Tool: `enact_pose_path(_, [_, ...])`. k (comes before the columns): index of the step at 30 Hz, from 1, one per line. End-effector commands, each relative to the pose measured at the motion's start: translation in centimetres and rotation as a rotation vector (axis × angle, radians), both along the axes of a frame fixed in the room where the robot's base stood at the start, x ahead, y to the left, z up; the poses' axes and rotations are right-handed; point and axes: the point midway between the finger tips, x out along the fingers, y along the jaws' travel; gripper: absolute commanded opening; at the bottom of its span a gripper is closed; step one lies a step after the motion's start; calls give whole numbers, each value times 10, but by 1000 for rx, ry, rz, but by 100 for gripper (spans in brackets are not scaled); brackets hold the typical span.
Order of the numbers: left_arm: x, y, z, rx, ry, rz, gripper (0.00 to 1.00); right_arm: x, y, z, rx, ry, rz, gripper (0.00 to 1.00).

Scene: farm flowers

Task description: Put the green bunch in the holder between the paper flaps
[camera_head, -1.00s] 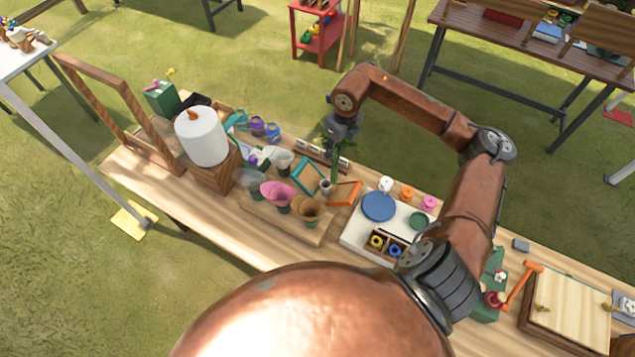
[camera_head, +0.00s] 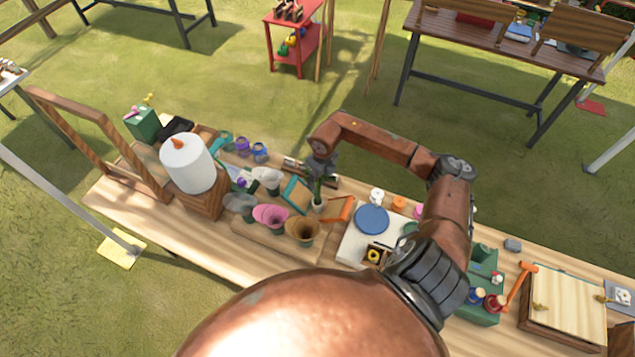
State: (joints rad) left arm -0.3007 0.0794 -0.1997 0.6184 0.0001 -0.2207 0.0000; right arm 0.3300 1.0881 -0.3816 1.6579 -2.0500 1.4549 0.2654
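My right gripper (camera_head: 321,170), on the arm that comes in from the right, points down and appears shut on the green bunch (camera_head: 317,187). The bunch hangs nearly upright, its upper part mostly hidden by the gripper. Its lower end lines up with the small pale holder (camera_head: 318,206); I cannot tell whether it is inside or just above the mouth. The holder stands between a teal-edged paper flap (camera_head: 296,194) on the left and an orange-edged flap (camera_head: 341,209) on the right. My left gripper is not in view.
Grey, pink (camera_head: 270,216) and brown (camera_head: 303,230) paper cones stand in front of the holder. A white roll (camera_head: 187,164) on a wooden block is at left. A white board with a blue disc (camera_head: 371,219) lies to the right. Small coloured pots stand behind left.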

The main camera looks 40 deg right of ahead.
Motion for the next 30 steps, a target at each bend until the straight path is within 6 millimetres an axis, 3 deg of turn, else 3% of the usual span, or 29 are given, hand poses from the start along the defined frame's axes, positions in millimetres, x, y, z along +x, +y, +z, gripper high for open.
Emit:
enact_pose_path(5, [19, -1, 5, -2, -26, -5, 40, 1, 0, -9, 0, -3, 0, 6])
enact_pose_path(13, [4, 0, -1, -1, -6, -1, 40, 0, 0, -13, 0, -1, 1, 6])
enact_pose_path(14, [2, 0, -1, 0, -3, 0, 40, 0, 0, -13, 1, -1, 1, 34])
enact_pose_path(23, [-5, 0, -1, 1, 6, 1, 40, 0, 0, -12, 0, -1, 1, 55])
enact_pose_path(30, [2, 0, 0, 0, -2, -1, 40, 0, 0, -12, 0, -1, 1, 55])
